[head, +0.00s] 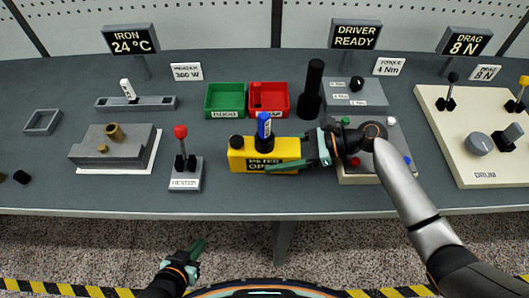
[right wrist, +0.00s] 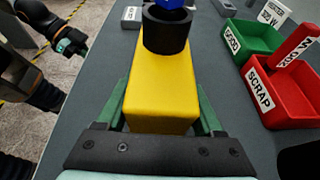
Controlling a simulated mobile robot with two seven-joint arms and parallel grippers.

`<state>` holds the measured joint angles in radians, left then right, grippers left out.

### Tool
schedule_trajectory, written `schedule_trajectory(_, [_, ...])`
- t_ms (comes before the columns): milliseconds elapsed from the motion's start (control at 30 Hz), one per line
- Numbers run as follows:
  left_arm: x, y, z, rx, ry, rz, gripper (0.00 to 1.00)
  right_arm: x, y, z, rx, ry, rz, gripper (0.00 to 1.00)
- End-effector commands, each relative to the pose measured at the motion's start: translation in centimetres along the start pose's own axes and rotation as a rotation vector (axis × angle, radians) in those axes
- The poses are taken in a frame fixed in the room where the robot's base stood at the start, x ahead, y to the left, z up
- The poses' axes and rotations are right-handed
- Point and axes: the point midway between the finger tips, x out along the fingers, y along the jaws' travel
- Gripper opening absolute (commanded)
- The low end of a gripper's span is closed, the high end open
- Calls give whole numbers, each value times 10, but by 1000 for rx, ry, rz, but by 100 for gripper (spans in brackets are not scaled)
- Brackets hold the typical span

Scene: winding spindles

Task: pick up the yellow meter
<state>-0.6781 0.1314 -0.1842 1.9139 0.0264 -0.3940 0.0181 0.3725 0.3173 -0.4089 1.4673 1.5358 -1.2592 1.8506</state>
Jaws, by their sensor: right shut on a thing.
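The yellow meter (head: 248,154) is a yellow block near the front edge of the bench, with a dark label partly hidden by a green finger. A black knob and a blue piece (head: 264,126) stand on its top. My right gripper (head: 286,155) is shut on its right end, one finger on each side. In the right wrist view the yellow block (right wrist: 160,85) sits between the green fingers. I cannot tell whether it touches the bench. My left gripper (head: 196,256) is low in front of the bench, away from everything; its opening is unclear.
Behind the meter are a green bin (head: 225,101) and a red scrap bin (head: 269,101). A red-knobbed lever box (head: 185,174) stands to the left. A black cylinder (head: 313,88) and a panel with buttons (head: 372,178) are to the right.

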Motion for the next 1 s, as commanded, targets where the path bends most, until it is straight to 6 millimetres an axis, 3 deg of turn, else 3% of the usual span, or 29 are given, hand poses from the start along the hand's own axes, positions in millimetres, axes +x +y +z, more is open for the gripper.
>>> schedule_trajectory(67, [0,0,0,0,0,0,0,0,0,0,1,0,0,43])
schedule_trajectory(433, [0,0,0,0,0,0,0,0,0,0,1,0,0,1])
schedule_trajectory(767, [0,0,0,0,0,0,0,-1,0,3,-1,-2,-1,0])
schedule_trajectory(1000, [-2,0,-2,0,0,0,0,-9,-1,22,-5,-3,-2,0])
